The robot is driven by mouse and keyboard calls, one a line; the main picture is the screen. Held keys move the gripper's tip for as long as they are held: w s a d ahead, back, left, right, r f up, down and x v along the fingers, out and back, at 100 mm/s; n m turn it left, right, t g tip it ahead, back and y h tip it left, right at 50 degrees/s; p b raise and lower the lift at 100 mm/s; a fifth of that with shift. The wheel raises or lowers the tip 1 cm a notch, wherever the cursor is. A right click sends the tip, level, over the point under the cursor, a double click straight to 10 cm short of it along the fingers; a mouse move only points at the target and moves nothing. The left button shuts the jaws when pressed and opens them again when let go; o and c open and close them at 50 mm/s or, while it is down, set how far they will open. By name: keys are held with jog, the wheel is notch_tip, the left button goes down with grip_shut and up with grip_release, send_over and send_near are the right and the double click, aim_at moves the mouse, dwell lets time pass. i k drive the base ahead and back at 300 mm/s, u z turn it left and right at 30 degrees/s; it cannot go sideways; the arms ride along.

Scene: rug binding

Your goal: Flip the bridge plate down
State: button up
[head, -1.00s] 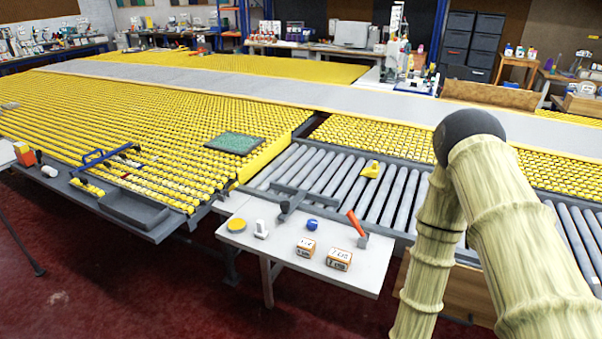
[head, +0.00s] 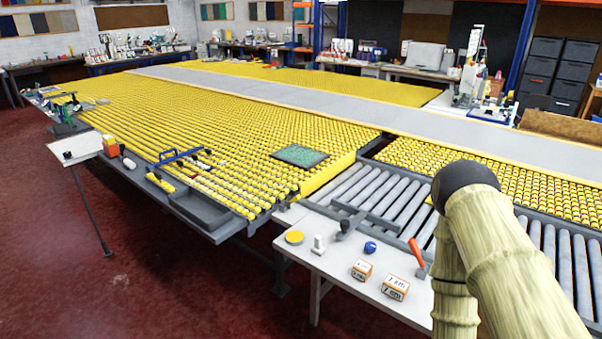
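A yellow plate-like strip (head: 332,178) runs along the right edge of the large yellow roller-studded table, beside the grey roller conveyor (head: 372,189). It may be the bridge plate, standing raised, but I cannot tell for sure. A dark grey bar with a lever (head: 349,223) lies at the conveyor's near left corner. My gripper is out of view; only my arm shows at the right, bending down past the bottom edge and hiding part of the conveyor.
A white side table (head: 330,262) holds an orange-handled scraper (head: 416,252), a blue ball-shaped item (head: 370,247), a yellow disc (head: 294,237) and two small boxes (head: 376,280). A green mat (head: 300,156) lies on the yellow table (head: 220,125). Red floor is open at lower left.

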aim_at(314, 183)
jog(key=u, duration=2)
jog(key=i, duration=3.75)
jog(key=z, duration=3.6)
